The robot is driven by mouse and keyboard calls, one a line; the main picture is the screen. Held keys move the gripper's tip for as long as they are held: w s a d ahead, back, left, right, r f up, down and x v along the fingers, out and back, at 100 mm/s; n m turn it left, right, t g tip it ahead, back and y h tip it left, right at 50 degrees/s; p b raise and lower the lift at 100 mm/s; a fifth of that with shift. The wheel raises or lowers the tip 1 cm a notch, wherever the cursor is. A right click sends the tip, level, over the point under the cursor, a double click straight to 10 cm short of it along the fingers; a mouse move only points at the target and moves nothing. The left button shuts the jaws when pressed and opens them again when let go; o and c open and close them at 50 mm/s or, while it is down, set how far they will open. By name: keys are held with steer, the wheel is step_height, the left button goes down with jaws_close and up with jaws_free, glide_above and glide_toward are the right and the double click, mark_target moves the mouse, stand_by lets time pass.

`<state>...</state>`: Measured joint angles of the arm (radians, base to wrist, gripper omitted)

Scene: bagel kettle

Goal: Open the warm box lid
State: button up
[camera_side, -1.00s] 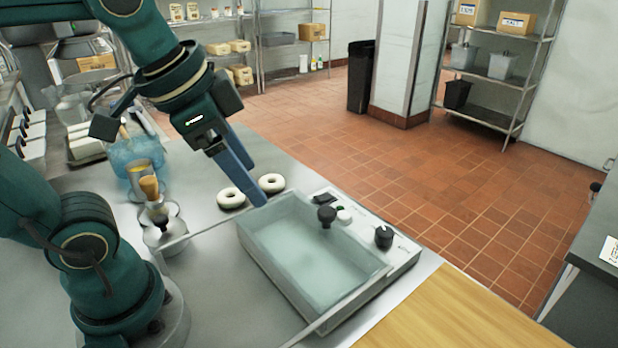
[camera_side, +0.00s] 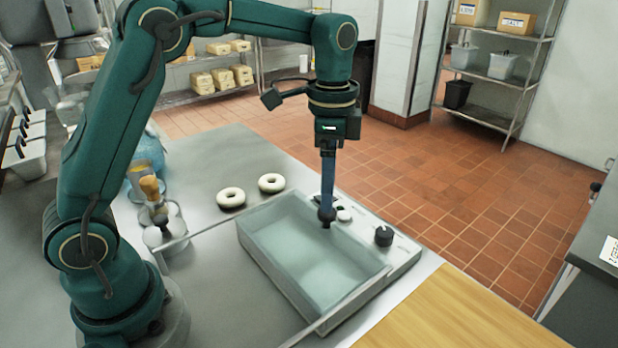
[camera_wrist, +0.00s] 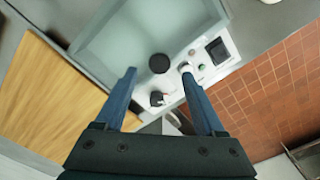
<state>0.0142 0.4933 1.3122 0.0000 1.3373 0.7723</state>
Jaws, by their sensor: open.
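The warm box (camera_side: 372,291) is a pale rectangular box on the steel counter, with a pale translucent top surface (camera_side: 315,255) that looks shut. A round black knob (camera_side: 326,214) stands on the box near its back right edge; it also shows in the wrist view (camera_wrist: 159,63). My gripper (camera_side: 327,203) points straight down at the knob, its fingertips close to or around it in the side view. In the wrist view my gripper (camera_wrist: 158,72) is open, with the knob seen between and just beyond the two blue fingertips. I cannot tell whether a finger touches the knob.
A control strip (camera_side: 407,250) with a black dial (camera_side: 383,236) and a white button (camera_side: 344,216) runs along the box's right side. Two bagels (camera_side: 231,197) lie behind the box. Thin pale rails (camera_side: 205,231) extend left from it. A wooden board (camera_side: 455,310) lies in front.

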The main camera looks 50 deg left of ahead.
mark_target(306, 231)
steer(key=shift+f, duration=2.2)
jaws_close()
steer(key=shift+r, duration=0.1)
